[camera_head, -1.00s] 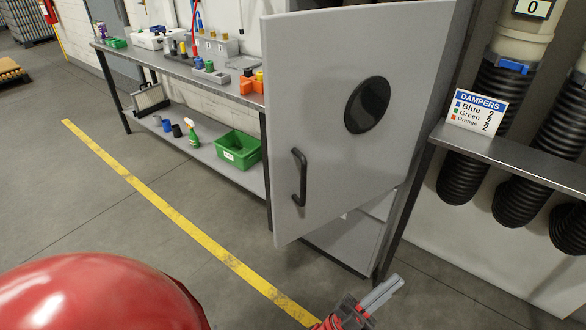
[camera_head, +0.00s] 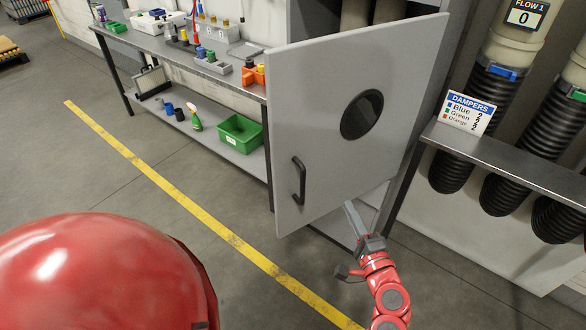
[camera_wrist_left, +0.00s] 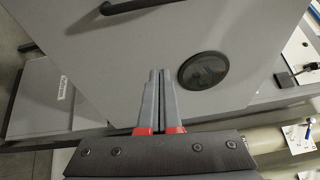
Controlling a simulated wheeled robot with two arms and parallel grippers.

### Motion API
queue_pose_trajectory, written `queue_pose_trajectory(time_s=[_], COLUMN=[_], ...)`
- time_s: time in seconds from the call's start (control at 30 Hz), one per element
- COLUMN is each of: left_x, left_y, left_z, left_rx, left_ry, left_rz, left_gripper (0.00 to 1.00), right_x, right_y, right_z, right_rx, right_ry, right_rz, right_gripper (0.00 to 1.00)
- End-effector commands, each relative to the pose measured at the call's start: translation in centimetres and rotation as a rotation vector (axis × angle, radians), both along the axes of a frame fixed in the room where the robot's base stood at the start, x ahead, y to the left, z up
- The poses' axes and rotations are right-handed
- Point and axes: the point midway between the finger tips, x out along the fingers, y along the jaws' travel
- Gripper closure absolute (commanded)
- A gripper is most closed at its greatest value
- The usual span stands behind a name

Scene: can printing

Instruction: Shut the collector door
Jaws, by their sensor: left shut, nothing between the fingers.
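The collector door (camera_head: 320,115) is a grey panel standing open in front of its cabinet, with a black bar handle (camera_head: 299,180) near its left edge and a round dark window (camera_head: 362,114). My left gripper (camera_head: 349,205) is at the door's lower edge in the head view, right of and below the handle. Its fingers are together and empty. In the left wrist view, my left gripper (camera_wrist_left: 159,75) points at the door (camera_wrist_left: 115,60), with the window (camera_wrist_left: 203,71) to the right and the handle (camera_wrist_left: 132,5) at the top. Contact cannot be told. My right gripper is out of view.
A workbench (camera_head: 250,90) with small items and a green bin (camera_head: 240,133) on its lower shelf stands left of the door. A metal shelf (camera_head: 510,165) with a dampers sign and black hoses is at right. Floor with a yellow line (camera_head: 190,205) is open in front.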

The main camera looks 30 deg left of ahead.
Motion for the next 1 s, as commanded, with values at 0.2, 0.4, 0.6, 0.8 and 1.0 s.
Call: queue_pose_trajectory(time_s=[0.2,0.4,0.6,0.8,1.0], left_x=[-6.2,-6.8,-5.2,-3.4,-2.0], left_y=[2.3,3.8,7.2,11.1,14.0], left_z=[3.2,3.5,3.8,3.8,3.7], left_rx=[-0.066,-0.078,-0.075,-0.073,-0.079], left_ry=[-0.038,-0.043,-0.045,-0.043,-0.042], left_rz=[0.256,0.297,0.296,0.293,0.292], left_gripper=[1.0,1.0,1.0,1.0,1.0], right_x=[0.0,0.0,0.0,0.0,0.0], right_y=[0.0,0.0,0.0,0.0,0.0], right_z=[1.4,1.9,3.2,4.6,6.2], right_rx=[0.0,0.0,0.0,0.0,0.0], right_ry=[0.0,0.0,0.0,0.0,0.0], right_rz=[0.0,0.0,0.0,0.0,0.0], right_gripper=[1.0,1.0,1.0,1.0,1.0])
